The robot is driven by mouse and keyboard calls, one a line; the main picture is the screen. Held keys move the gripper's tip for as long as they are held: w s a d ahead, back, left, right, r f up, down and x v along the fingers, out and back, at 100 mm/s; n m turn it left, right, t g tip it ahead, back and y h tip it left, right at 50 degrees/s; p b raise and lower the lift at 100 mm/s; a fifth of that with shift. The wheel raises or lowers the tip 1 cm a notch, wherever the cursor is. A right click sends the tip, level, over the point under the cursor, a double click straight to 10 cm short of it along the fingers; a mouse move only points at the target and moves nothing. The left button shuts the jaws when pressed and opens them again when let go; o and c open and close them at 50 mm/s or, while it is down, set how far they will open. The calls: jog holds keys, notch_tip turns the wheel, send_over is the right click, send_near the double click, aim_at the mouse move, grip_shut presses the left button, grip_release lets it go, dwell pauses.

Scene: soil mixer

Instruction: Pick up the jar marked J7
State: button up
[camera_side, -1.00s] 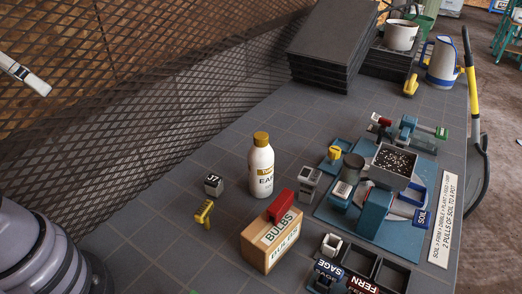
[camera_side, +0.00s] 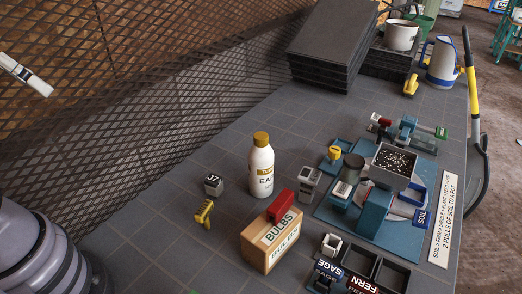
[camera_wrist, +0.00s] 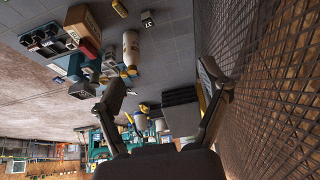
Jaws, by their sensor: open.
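The jar marked J7 (camera_side: 213,187) is a small, pale, box-shaped jar with a dark label reading J7. It stands upright on the dark tiled bench, left of a white bottle with a yellow cap (camera_side: 261,168). In the wrist view the jar (camera_wrist: 147,19) is small near the top edge, with the bottle (camera_wrist: 131,48) below and left of it. My gripper (camera_wrist: 163,86) shows in the wrist view with its two dark fingers spread wide and nothing between them. It is well away from the jar.
A small yellow object (camera_side: 204,212) stands just in front of the jar. The wooden BULBS box (camera_side: 271,240) with a red top is to the right. A mesh screen (camera_side: 150,110) runs behind the bench. Bare bench lies behind and left of the jar.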

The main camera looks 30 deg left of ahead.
jog(key=n+t, duration=0.3)
jog(key=t, duration=0.2)
send_over(210, 182)
notch_tip(210, 182, down, 20)
jog(key=f+t, duration=0.1)
jog(key=f, duration=0.4)
jog(key=s+f+m+y, duration=0.1)
jog(key=f, duration=0.4)
jog(key=f+t, duration=0.1)
jog(key=f, duration=0.3)
jog(key=shift+s+f+t+y, duration=0.15)
jog(key=shift+f+t+y, duration=0.15)
jog(key=shift+f+y, duration=0.1)
notch_tip(210, 182, down, 3)
jog(key=shift+r, duration=0.15)
jog(key=shift+x, duration=1.45)
jog(key=shift+r, duration=0.2)
